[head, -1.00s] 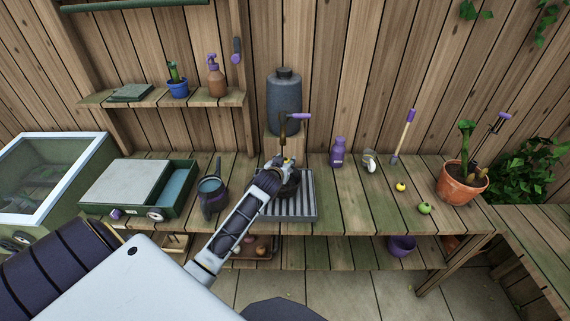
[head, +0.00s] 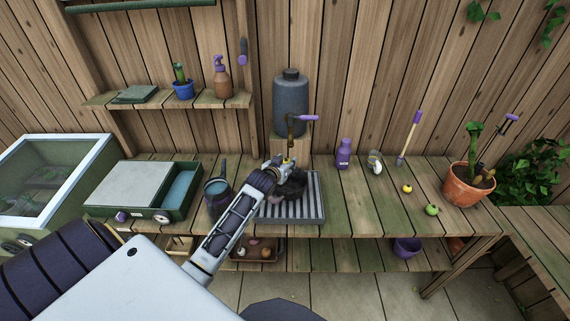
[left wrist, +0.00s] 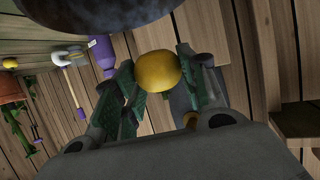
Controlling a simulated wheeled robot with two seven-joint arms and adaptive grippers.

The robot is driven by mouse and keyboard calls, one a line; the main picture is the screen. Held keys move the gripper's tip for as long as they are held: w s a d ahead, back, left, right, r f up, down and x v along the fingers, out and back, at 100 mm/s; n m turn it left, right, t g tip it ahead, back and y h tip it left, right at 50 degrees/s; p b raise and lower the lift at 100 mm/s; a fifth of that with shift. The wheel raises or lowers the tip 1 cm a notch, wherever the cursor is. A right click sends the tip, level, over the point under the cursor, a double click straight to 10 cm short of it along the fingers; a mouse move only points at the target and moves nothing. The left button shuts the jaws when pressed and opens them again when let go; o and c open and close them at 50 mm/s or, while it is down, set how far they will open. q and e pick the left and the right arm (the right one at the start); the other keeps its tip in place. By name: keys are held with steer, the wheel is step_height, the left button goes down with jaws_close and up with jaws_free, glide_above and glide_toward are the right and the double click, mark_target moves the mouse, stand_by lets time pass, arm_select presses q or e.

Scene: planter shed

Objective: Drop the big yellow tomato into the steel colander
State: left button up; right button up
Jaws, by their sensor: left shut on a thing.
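The big yellow tomato (left wrist: 158,71) is held between the two green-padded fingers of my left gripper (left wrist: 155,80) in the left wrist view. In the head view my left gripper (head: 287,165) is above the bench, at the back of the slatted rack, and the tomato is only a small yellow patch there. A dark round bowl (head: 293,190), which looks like the steel colander, sits on the rack just below the gripper, partly hidden by my arm. A dark curved surface at the top of the left wrist view may be the same bowl. My right gripper is not in view.
A tap with a purple handle (head: 306,118) and a grey water barrel (head: 290,103) stand close behind the gripper. A watering can (head: 219,200) is left of the rack (head: 312,205). A purple bottle (head: 343,154), small yellow fruit (head: 407,188) and green fruit (head: 432,210) lie to the right.

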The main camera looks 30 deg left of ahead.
arm_select(q)
steer(key=shift+f, duration=0.15)
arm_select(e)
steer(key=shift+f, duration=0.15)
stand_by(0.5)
arm_select(q)
steer(key=shift+f+b, duration=2.35)
steer(key=shift+b, duration=0.5)
steer(key=shift+f+b, duration=0.3)
steer(key=shift+b, duration=0.05)
steer(key=shift+f, duration=0.2)
steer(key=o, duration=0.9)
steer(key=shift+v, duration=6)
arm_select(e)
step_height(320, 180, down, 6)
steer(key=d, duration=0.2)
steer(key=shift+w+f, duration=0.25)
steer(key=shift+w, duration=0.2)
